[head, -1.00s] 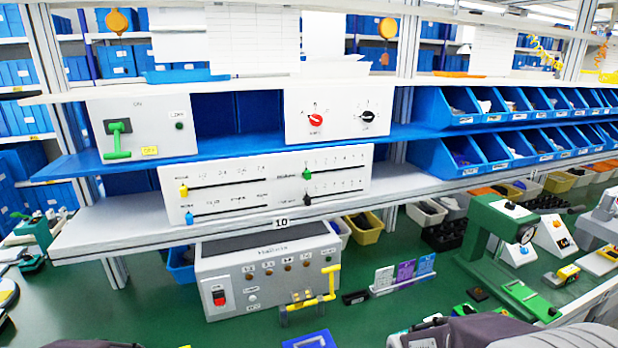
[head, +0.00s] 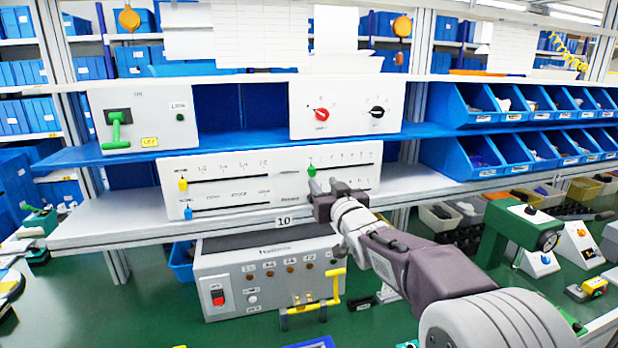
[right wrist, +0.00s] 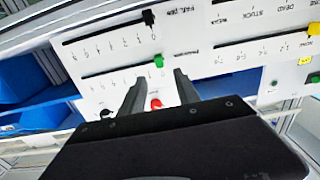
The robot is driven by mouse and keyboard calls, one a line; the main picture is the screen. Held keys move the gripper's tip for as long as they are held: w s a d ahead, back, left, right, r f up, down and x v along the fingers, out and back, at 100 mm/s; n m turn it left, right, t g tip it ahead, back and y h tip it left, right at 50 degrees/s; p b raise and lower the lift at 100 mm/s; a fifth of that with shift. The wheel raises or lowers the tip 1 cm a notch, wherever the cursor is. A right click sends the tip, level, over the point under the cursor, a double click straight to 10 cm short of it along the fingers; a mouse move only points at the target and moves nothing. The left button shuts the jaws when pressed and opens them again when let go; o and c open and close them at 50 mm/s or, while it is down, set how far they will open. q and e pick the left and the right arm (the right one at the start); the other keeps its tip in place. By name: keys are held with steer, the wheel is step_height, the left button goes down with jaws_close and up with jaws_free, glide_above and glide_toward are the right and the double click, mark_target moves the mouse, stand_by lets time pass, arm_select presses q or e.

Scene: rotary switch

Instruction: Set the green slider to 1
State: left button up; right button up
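The green slider (head: 311,170) sits at the left end of the upper right slot on the white slider panel (head: 225,187). In the right wrist view the panel appears upside down, and the green slider (right wrist: 158,61) is just beyond the fingertips. My right gripper (head: 325,184) is in front of the panel, slightly below and right of the green slider. Its two fingers (right wrist: 159,82) are apart with nothing between them, and no contact with the slider is visible. The black slider (right wrist: 148,17) shows in the wrist view; the gripper hides it in the head view. My left gripper is out of view.
Yellow (head: 183,185) and blue (head: 188,212) sliders are on the panel's left half. A panel with red (head: 321,114) and black (head: 377,111) knobs stands on the blue shelf above. A grey control box (head: 268,275) stands below.

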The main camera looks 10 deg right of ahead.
mark_target(313, 172)
steer(key=w+p, duration=0.2)
steer(key=w, duration=0.6)
steer(key=shift+w+a+f, duration=0.1)
jaws_close()
stand_by(1.0)
